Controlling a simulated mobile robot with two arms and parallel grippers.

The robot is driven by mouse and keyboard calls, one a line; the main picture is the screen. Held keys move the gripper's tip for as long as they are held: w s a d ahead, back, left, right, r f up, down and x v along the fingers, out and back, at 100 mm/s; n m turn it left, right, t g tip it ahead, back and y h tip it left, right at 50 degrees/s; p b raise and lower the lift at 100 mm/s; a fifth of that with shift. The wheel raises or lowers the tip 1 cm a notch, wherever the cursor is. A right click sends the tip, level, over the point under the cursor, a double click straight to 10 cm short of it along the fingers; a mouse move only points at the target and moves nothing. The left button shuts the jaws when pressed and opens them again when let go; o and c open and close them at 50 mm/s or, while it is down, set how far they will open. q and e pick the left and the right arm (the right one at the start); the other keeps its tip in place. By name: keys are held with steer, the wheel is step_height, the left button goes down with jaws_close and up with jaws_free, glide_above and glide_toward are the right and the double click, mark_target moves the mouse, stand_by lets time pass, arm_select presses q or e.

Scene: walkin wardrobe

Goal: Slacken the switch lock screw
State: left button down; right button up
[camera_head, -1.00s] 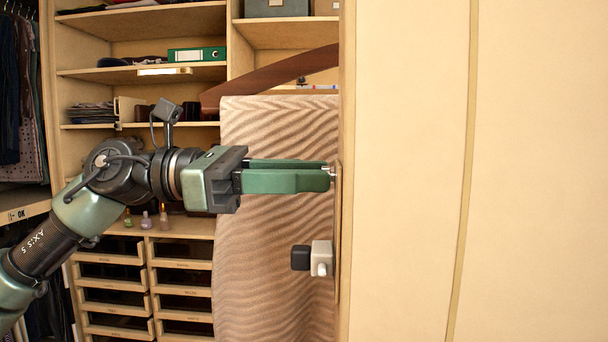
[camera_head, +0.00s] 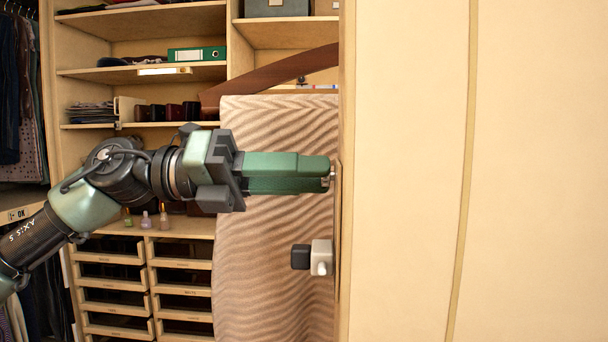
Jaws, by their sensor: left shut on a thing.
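My left gripper (camera_head: 328,172) reaches in from the left, its green fingers pointing right at a thin plate (camera_head: 338,235) on the edge of the pale panel. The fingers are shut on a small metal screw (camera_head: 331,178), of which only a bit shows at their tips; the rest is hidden. Below the fingers, a switch (camera_head: 321,258) with a light grey body and a dark block sticks out to the left of the same plate. It is apart from the gripper. My right gripper is not in view.
A large pale panel (camera_head: 410,180) fills the right side. Behind the gripper hangs a wavy-patterned beige cloth or board (camera_head: 270,285). Shelves with a green binder (camera_head: 196,55), drawers (camera_head: 110,273) and small bottles (camera_head: 146,220) stand at the back left. Clothes (camera_head: 20,90) hang at far left.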

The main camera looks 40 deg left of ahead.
arm_select(q)
steer(key=shift+n, duration=1.1)
steer(key=c, duration=1.2)
jaws_free()
steer(key=shift+c, duration=0.2)
steer(key=b+v, duration=0.5)
steer(key=v, duration=0.2)
steer(key=shift+a+b, duration=0.35)
steer(key=shift+a, duration=0.05)
